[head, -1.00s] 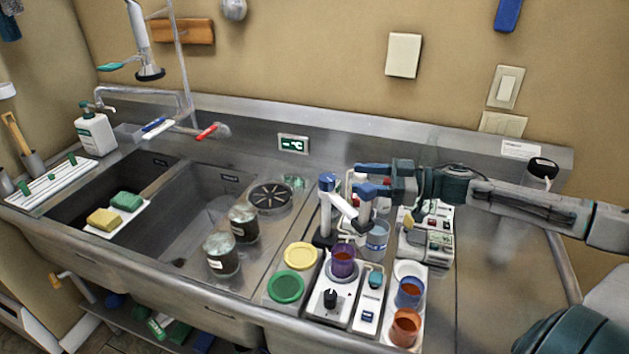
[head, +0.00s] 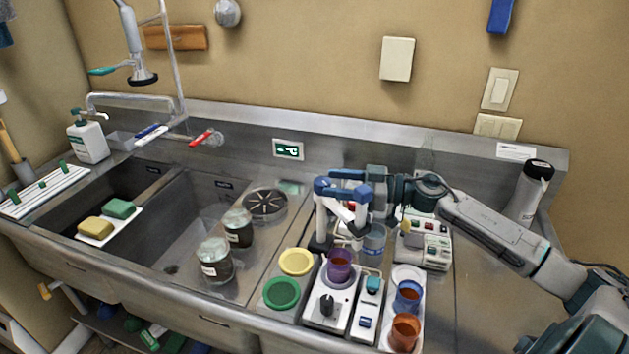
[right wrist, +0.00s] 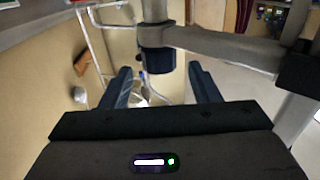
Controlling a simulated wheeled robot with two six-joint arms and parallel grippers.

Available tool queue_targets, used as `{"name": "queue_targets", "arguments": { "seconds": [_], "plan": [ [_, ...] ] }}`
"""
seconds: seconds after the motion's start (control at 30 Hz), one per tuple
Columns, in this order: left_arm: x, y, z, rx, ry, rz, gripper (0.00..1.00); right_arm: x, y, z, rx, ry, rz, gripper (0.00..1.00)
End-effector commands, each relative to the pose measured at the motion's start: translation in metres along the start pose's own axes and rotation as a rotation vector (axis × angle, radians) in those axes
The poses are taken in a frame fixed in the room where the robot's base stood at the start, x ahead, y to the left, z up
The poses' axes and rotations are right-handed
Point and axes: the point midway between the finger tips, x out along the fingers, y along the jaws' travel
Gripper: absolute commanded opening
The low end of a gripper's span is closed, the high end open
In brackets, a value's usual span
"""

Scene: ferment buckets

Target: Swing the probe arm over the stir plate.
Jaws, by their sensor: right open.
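The stir plate (head: 327,303) is a white box with a black knob, at the front right of the sink deck. A beaker of purple liquid (head: 339,266) stands on its round top. The probe arm (head: 340,212) is a pale bar on a post behind the plate, slanting down to the right; its tip is hard to make out. In the right wrist view the probe arm's dark blue joint (right wrist: 157,60) shows between the fingers. My right gripper (head: 335,182) is open, fingers pointing left, at the top of the post. I cannot tell whether it touches. My left gripper is out of view.
Yellow (head: 295,262) and green (head: 281,293) lids lie left of the plate. Blue (head: 407,295) and orange (head: 404,331) cups stand on a white tray at its right. A meter box (head: 425,247) stands behind. Two jars (head: 214,261) stand at the left.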

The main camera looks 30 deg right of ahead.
Motion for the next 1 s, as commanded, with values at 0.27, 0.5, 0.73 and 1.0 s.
{"name": "queue_targets", "arguments": {
  "seconds": [0.27,0.5,0.73,1.0],
  "plan": [
    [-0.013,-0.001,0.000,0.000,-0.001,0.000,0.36,0.028,0.000,-0.003,0.001,0.006,0.001,0.56],
    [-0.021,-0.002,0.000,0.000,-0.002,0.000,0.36,0.048,0.000,-0.002,0.000,0.003,0.000,0.56],
    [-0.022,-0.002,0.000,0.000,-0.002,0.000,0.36,0.055,0.000,0.000,0.000,0.000,0.001,0.56],
    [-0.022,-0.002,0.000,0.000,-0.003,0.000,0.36,0.055,0.000,0.000,0.000,-0.001,0.000,0.50]
  ]
}}
